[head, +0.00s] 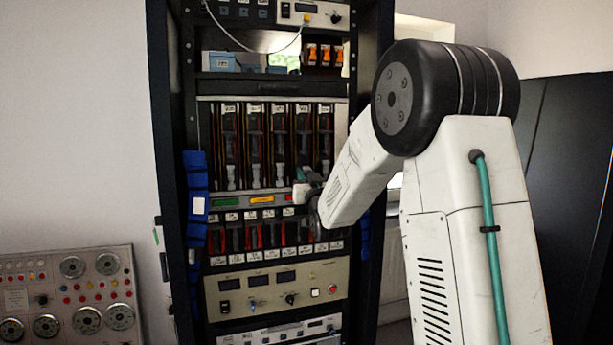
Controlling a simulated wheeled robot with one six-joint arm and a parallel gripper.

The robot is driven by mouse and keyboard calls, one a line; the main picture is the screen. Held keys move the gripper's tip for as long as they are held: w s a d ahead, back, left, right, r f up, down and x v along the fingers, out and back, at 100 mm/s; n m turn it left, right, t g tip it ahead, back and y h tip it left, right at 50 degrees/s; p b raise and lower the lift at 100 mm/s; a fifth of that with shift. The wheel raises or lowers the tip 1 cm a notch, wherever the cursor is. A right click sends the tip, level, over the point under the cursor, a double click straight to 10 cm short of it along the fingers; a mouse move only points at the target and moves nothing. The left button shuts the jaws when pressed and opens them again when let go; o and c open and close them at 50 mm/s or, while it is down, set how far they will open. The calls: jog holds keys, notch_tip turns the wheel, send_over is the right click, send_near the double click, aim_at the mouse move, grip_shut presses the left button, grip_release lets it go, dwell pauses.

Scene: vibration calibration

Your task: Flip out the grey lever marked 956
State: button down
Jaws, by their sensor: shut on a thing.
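A row of tall dark modules with white labels on top fills the middle of the rack. Grey levers (255,176) stand at the bottom of these modules. The label numbers are too small to read, so I cannot tell which lever is 956. My gripper (301,189) is at the lower right of this row, in front of the rightmost modules. It is small and partly hidden by my wrist. It is shut on what looks like a grey lever there, and the contact itself is not clear.
A strip with green, orange and red displays (262,199) runs just under the levers. Below it is a lower row of modules with red parts (254,238) and a beige panel with knobs (275,289). Blue straps (196,205) hang on the rack's left post. A gauge panel (70,292) stands at left.

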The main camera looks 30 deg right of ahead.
jog(key=shift+f, duration=0.1)
jog(key=shift+s+a+f+t+h, duration=0.1)
jog(key=shift+s+f+t+h, duration=0.1)
jog(key=shift+t, duration=0.4)
jog(key=shift+s+f+t+h, duration=0.1)
jog(key=shift+f+t+h, duration=0.1)
jog(key=shift+t, duration=0.4)
jog(key=shift+s+f+t+h, duration=0.1)
jog(key=shift+t+h, duration=0.05)
jog(key=shift+t, duration=0.5)
jog(key=shift+s+f+t+h, duration=0.1)
jog(key=shift+t+h, duration=0.05)
jog(key=shift+t, duration=0.5)
jog(key=c, duration=1.3)
grip_release()
jog(key=shift+c, duration=0.2)
jog(key=shift+f, duration=0.1)
